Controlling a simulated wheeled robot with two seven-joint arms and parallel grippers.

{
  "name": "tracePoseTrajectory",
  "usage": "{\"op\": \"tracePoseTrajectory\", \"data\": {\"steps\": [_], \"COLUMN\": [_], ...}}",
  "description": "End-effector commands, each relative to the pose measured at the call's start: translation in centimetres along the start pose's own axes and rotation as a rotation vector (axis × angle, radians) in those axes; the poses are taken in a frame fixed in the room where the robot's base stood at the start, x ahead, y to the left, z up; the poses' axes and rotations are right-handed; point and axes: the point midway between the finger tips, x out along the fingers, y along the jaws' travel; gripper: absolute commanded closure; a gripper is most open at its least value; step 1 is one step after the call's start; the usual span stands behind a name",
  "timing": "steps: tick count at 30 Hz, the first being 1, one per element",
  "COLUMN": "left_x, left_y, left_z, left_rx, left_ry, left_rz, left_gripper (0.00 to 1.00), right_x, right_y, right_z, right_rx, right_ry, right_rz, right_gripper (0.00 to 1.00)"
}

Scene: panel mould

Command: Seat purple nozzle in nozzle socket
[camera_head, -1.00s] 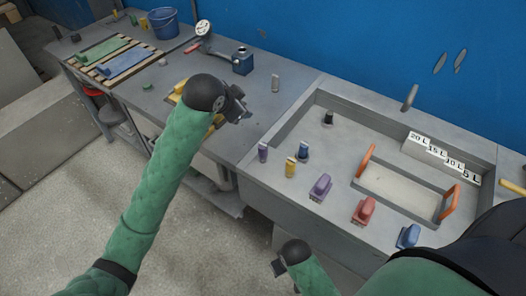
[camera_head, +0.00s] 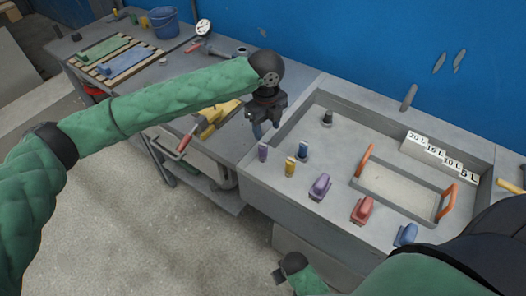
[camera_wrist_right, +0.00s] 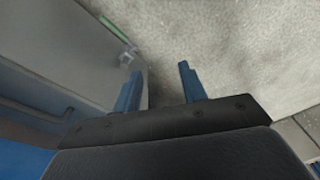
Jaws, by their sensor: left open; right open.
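The small upright purple piece (camera_head: 263,152), which looks like the purple nozzle, stands near the left rim of the grey mould tray (camera_head: 340,228). My left gripper (camera_head: 261,132) points down just behind and above it, open and apart from it as far as I can tell. A dark round fitting (camera_head: 327,119) at the back of the tray may be the nozzle socket; I cannot tell for sure. My right gripper (camera_wrist_right: 158,82) is open and empty over the floor in the right wrist view.
A yellow piece (camera_head: 290,166) and a blue piece (camera_head: 303,150) stand close to the purple one. Purple (camera_head: 320,187), red (camera_head: 362,209) and blue (camera_head: 406,235) blocks line the front. A yellow tool (camera_head: 215,118) lies left.

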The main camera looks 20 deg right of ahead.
Motion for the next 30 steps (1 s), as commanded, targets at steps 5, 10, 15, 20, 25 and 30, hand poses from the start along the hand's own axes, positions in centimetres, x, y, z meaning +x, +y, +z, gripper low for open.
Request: {"op": "tracePoseTrajectory", "data": {"steps": [5, 10, 15, 20, 25, 30], "left_x": [0.3, 1.6, 2.8, 3.5, 4.9, 6.7], "left_y": [0.6, 0.7, 0.8, 1.0, 1.5, 1.6], "left_z": [0.4, 0.4, 0.4, 0.3, 0.1, 0.1], "left_rx": [0.036, 0.037, 0.036, 0.036, 0.036, 0.036], "left_ry": [-0.001, 0.002, 0.000, 0.001, 0.001, 0.001], "left_rz": [0.038, 0.040, 0.039, 0.039, 0.039, 0.038], "left_gripper": [0.49, 0.49, 0.49, 0.49, 0.49, 0.49], "right_x": [0.6, 1.9, 3.3, 4.8, 7.2, 9.3], "right_y": [0.1, 0.3, 0.6, 0.9, 1.5, 2.0], "right_z": [0.3, 0.9, 1.6, 2.5, 3.3, 3.9], "right_rx": [0.000, 0.000, 0.000, 0.000, -0.003, -0.007], "right_ry": [0.000, -0.002, -0.003, -0.006, 0.002, 0.013], "right_rz": [0.001, 0.004, 0.006, 0.010, 0.018, 0.024], "right_gripper": [0.58, 0.58, 0.58, 0.58, 0.58, 0.58]}}
